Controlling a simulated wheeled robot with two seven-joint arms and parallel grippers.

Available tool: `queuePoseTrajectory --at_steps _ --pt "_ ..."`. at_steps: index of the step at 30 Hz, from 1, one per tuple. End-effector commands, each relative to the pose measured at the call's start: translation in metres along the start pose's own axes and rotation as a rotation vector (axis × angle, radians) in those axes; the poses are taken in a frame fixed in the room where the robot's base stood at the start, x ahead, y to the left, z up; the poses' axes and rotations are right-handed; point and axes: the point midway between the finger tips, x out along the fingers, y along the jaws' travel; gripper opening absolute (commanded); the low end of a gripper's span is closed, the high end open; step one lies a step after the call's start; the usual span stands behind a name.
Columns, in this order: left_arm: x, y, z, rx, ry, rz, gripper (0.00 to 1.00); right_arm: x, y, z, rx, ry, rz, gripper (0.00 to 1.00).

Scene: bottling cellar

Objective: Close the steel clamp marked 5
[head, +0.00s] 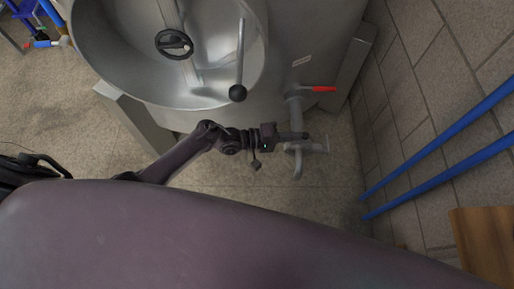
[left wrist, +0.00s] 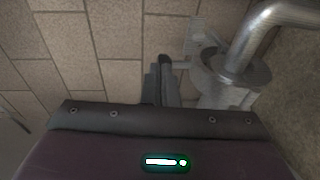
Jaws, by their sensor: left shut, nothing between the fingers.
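A grey steel clamp (head: 316,146) sits on the pipe joint below the tank's outlet, in the head view. A light grey part of it sticks out to the right. In the left wrist view the clamp (left wrist: 196,38) shows beside a round pipe flange (left wrist: 248,72). No number is readable on it. My left gripper (head: 302,135) is shut and empty, right beside the clamp. In the left wrist view its fingertips (left wrist: 163,64) are just left of the clamp and flange; I cannot tell whether they touch. My right gripper is not in view.
The steel tank (head: 210,112) stands above, with a red-handled valve (head: 322,89) on its outlet. Blue pipes (head: 440,136) run along the tiled wall at right. A wooden piece (head: 484,243) is at lower right. Floor (head: 335,180) is clear around the outlet.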

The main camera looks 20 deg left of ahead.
Motion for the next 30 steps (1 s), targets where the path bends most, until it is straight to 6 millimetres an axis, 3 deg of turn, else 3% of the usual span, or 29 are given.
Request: queuePoseTrajectory --at_steps 30 --pt "0.002 0.0043 0.0022 0.0 0.0 0.002 0.0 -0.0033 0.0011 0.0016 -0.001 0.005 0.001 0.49"
